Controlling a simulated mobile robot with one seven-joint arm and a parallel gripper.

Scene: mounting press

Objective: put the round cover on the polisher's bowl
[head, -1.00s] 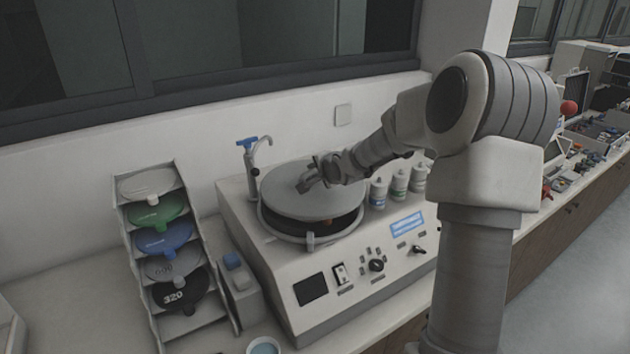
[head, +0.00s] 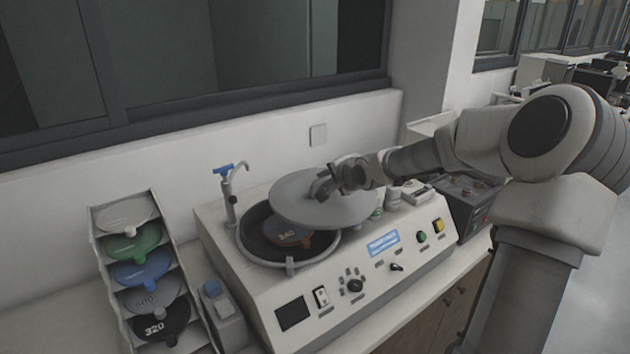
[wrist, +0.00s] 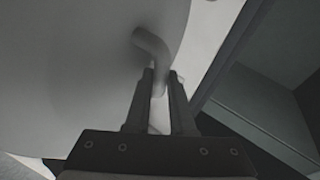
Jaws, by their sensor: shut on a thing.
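The round cover (head: 300,195) is a flat grey disc. My gripper (head: 325,188) is shut on its bent handle, which shows between the fingers in the wrist view (wrist: 158,85). The cover is held above the polisher (head: 340,275), shifted to the right of the bowl (head: 252,250), and overhangs the bowl's right part. The bowl's left and front are uncovered. Inside it lies a dark disc with a brown round piece (head: 288,235) marked 240, partly hidden by the cover. I cannot tell whether the cover touches the bowl's rim.
A tap with a blue handle (head: 229,190) stands behind the bowl's left. White bottles (head: 393,198) stand right of the bowl, near the cover.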

